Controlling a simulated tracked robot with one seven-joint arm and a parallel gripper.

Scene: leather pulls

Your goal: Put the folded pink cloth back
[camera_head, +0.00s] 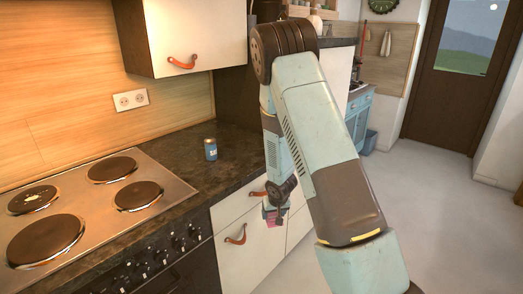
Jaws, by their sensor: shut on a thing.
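My gripper (275,213) hangs low at the end of my arm, in front of the white drawer fronts below the dark counter. It is small in the view and partly hidden by my arm. It is shut on the folded pink cloth (271,220), of which only a small pinkish patch shows at the fingers. I cannot tell whether the cloth touches the drawer front behind it.
A blue can (210,149) stands on the dark counter (235,165). The stove (90,205) is at left. Orange leather pulls (236,235) stick out from the drawer fronts. A white wall cupboard (190,40) hangs above. The grey floor (430,200) at right is clear.

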